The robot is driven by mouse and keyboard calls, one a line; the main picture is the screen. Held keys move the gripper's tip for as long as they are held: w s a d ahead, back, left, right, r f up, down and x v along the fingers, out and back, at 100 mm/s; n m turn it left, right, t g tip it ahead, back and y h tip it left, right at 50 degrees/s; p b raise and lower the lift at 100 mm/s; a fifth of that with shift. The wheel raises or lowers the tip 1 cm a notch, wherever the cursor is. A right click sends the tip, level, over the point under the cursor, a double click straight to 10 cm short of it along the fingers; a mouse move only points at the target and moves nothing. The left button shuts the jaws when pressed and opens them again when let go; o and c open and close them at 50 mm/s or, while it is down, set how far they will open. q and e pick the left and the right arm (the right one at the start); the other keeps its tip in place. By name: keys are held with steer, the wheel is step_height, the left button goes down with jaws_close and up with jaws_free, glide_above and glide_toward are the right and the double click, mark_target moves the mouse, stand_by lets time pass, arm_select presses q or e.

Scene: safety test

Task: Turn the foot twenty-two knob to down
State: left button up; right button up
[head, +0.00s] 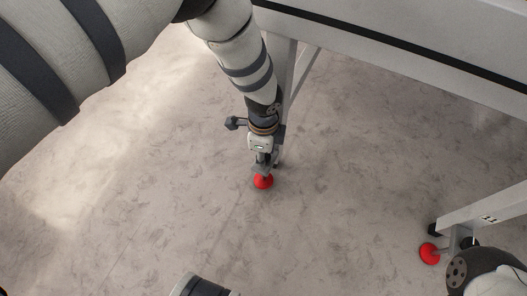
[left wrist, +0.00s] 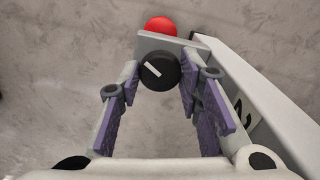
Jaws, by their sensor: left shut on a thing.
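In the left wrist view, a round black knob (left wrist: 159,73) with a white pointer line sits on a grey bracket at the foot of a leg. The line slants from upper left to lower right. My left gripper (left wrist: 160,80) is shut on the knob, one purple-padded finger on each side. A red foot (left wrist: 161,25) shows just beyond the bracket; in the head view this red foot (head: 263,181) is on the floor below my left gripper (head: 264,166). The knob is hidden in the head view. My right gripper is not in view.
The white leg (left wrist: 247,75) runs close along the right of the gripper, its dark marking only partly readable. A second red foot (head: 429,253) with a marked beam (head: 489,214) stands at lower right. A white frame (head: 400,45) spans the top. Floor at left is clear.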

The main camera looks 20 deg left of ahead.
arm_select(q)
steer(key=m, duration=0.5)
steer(key=shift+m, duration=0.4)
steer(key=m, duration=0.6)
steer(key=shift+b, duration=0.35)
steer(key=o, duration=0.9)
